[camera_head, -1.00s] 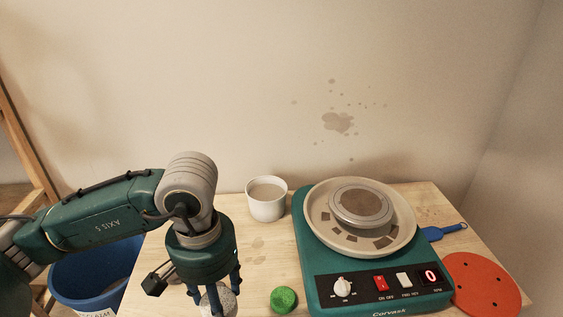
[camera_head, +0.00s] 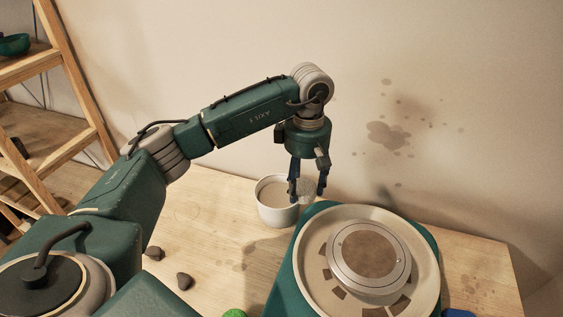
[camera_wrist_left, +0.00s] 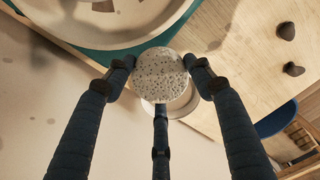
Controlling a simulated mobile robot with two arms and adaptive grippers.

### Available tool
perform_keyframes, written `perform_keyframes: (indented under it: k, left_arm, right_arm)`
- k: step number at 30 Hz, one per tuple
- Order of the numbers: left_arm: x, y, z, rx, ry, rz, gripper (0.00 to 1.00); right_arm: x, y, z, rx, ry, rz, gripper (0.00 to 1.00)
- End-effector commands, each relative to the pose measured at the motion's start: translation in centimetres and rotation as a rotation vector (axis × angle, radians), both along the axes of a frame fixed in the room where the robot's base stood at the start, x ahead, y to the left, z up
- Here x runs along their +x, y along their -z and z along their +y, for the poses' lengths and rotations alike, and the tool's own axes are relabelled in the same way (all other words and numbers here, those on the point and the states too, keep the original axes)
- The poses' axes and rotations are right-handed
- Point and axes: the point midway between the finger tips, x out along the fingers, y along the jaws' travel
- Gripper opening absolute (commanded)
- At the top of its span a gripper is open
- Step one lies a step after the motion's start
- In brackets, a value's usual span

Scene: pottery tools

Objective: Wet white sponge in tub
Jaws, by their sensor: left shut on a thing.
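My left gripper (camera_head: 308,192) is shut on the white sponge (camera_wrist_left: 160,74), a round, pale piece with dark speckles in the left wrist view. In the head view the sponge (camera_head: 310,190) shows faintly between the fingers. The white tub (camera_head: 278,208) stands on the table and holds greyish liquid. The gripper and sponge are at its right rim, above the table. In the left wrist view the sponge covers most of the tub (camera_wrist_left: 187,105). I cannot tell whether the sponge touches the tub. My right gripper is not in view.
The green pottery wheel (camera_head: 290,285) with its cream splash pan (camera_head: 428,265) stands close to the right of the tub. A green sponge (camera_head: 235,313) is at the bottom edge. Two dark lumps (camera_head: 184,281) lie at the left. A wooden shelf (camera_head: 75,145) stands far left.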

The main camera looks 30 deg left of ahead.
Motion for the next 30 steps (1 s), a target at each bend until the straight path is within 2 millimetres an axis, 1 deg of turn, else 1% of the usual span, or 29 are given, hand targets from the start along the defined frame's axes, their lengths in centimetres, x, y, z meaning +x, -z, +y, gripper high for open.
perform_keyframes:
  k: [1,3,6,9,12,15,18,20,23,30]
  left_arm:
    - [1.4,0.2,1.6,-0.001,-0.161,0.005,0.41]
    - [2.9,0.8,3.8,0.001,-0.375,0.004,0.41]
    - [4.4,1.9,6.7,0.001,-0.643,0.003,0.41]
    - [5.2,2.7,9.0,0.003,-0.845,0.003,0.41]
    - [5.5,3.3,10.3,0.002,-0.967,0.002,0.41]
    - [5.7,3.7,10.9,0.001,-1.020,0.000,0.41]
    - [5.7,4.1,11.1,0.002,-1.031,-0.001,0.41]
    - [5.6,4.5,11.1,0.002,-1.030,-0.001,0.41]
    - [5.6,5.4,11.0,0.003,-1.028,0.000,0.41]
    - [5.6,7.7,11.0,0.002,-1.026,0.000,0.41]
  right_arm:
    - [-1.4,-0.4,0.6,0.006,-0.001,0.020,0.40]
    - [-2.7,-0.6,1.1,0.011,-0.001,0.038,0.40]
    - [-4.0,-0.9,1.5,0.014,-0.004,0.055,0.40]
    - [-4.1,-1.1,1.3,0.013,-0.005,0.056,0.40]
    - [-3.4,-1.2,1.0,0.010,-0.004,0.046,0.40]
    - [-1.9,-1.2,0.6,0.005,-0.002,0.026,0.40]
    - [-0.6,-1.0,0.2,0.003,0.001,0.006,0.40]
    - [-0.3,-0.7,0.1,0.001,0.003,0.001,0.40]
    - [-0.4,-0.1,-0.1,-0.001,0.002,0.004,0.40]
    - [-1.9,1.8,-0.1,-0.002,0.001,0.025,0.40]
